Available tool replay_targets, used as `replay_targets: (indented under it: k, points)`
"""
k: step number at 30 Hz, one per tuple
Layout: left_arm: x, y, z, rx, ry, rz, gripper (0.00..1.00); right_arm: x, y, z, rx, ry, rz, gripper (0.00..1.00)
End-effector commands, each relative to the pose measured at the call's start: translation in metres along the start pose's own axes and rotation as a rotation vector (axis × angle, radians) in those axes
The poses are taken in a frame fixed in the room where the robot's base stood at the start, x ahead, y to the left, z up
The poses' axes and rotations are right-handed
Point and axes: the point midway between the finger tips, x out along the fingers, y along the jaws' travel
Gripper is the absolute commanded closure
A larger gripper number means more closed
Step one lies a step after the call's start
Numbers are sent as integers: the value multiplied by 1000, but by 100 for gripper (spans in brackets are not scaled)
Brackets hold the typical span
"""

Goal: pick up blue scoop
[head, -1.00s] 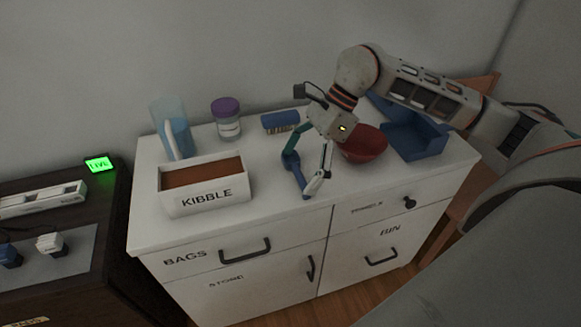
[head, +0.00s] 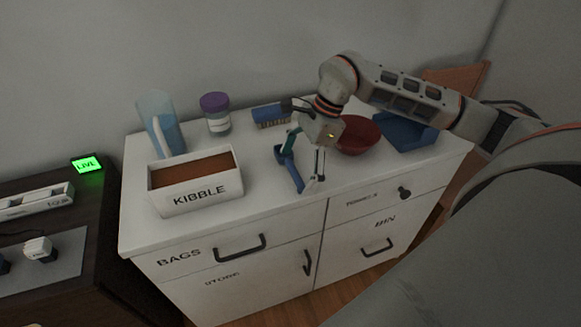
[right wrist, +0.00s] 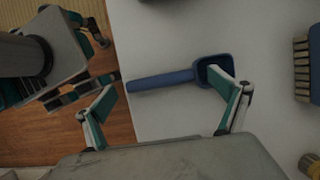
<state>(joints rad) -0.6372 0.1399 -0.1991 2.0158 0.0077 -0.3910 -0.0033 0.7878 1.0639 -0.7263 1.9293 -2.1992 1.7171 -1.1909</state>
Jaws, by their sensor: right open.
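The blue scoop (head: 296,178) lies on the white cabinet top, its handle towards the front edge. In the right wrist view, its handle (right wrist: 160,81) points left and its hollow head (right wrist: 214,69) lies at the right, partly covered by a finger. My right gripper (head: 301,168) is open above the scoop, fingers pointing down. In the wrist view, the fingertips of this gripper (right wrist: 172,92) are wide apart, one near the head and one beyond the handle's end. Neither clearly grips it. What seems to be my left gripper (right wrist: 92,62) shows low over the floor; its jaw state is unclear.
A red bowl (head: 360,135) and blue tray (head: 405,131) stand right of the gripper. A blue brush (head: 270,116) lies behind. The kibble box (head: 190,203), blue pitcher (head: 160,122) and purple-lidded jar (head: 216,114) stand left. The cabinet top's front strip (head: 265,212) is clear.

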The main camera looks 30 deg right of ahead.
Motion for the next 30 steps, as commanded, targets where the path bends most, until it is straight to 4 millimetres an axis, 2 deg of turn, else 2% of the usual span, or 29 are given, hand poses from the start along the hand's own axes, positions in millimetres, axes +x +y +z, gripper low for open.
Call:
replay_targets:
  k: [4,5,6,9,23,26,30]
  points:
    - [0,0,-1,1,2,0,71,0,0,0,0,0,0,3]
    - [0,0,-2,1,3,0,71,0,0,0,0,0,0,6]
    - [0,-1,-2,1,3,-1,71,0,0,0,0,0,0,16]
    - [1,-1,-4,2,6,-1,71,0,0,0,0,0,0,39]
    - [4,-4,-10,3,17,-4,71,-4,0,2,-1,-1,0,40]
    - [3,-4,-11,3,18,-4,71,-11,0,5,-1,-1,-1,40]
    - [1,-3,-12,1,17,-3,71,-30,-1,13,-3,-1,-4,40]
